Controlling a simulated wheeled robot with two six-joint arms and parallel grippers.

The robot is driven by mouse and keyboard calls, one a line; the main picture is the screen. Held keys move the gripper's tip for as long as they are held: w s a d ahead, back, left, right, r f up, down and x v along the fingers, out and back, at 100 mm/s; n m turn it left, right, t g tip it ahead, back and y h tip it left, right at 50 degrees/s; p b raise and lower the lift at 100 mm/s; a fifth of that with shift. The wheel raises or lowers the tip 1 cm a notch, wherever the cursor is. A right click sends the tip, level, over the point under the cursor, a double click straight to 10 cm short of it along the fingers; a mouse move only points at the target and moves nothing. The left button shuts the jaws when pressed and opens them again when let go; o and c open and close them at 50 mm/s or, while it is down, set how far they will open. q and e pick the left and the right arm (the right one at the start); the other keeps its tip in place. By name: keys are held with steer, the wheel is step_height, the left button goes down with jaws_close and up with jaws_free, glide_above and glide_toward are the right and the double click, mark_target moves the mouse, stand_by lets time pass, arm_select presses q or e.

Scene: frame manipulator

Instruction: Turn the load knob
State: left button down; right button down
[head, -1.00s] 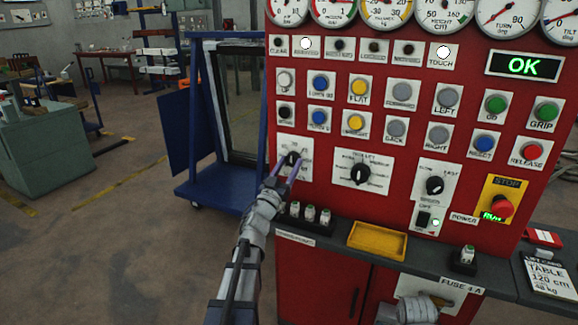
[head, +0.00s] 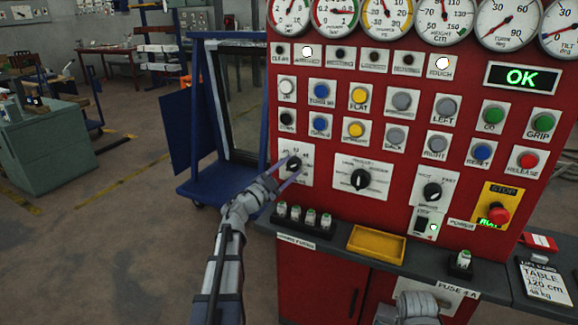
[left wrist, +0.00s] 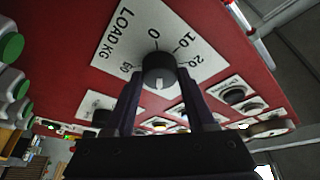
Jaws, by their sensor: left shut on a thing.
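The load knob (head: 294,165) is a round black knob on a white plate at the left of the red panel, below the button rows. In the left wrist view the knob (left wrist: 160,70) sits on the plate marked LOAD KG, with 0, 10 and 20 readable. A pale mark shows on the knob's lower side; I cannot tell its exact setting. My left gripper (head: 291,173) is shut on the knob, one dark finger on each side of it, as the left wrist view (left wrist: 160,95) also shows.
Another black knob (head: 359,179) is just to the right, and a third (head: 432,191) beyond it. A ledge below holds small fuses (head: 310,217) and a yellow tray (head: 377,243). A blue frame rack (head: 186,120) stands left of the panel. A red stop button (head: 498,214) is at right.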

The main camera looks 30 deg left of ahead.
arm_select(q)
steer(key=shift+a+r+m+g+h+p, duration=0.15)
steer(key=shift+m+g+p, duration=0.35)
steer(key=shift+m, duration=0.65)
steer(key=shift+d+r+m+g+h+p, duration=0.15)
steer(key=shift+m+g+p, duration=0.15)
steer(key=shift+m+p, duration=0.65)
steer(key=shift+a+f+m, duration=0.1)
steer(key=shift+f+m, duration=0.05)
steer(key=shift+m, duration=0.15)
steer(key=shift+c, duration=1.2)
jaws_free()
steer(key=shift+s, duration=0.1)
steer(key=b+v, duration=0.1)
steer(key=v, duration=0.6)
steer(key=shift+s, duration=0.3)
steer(key=shift+a+f, duration=0.1)
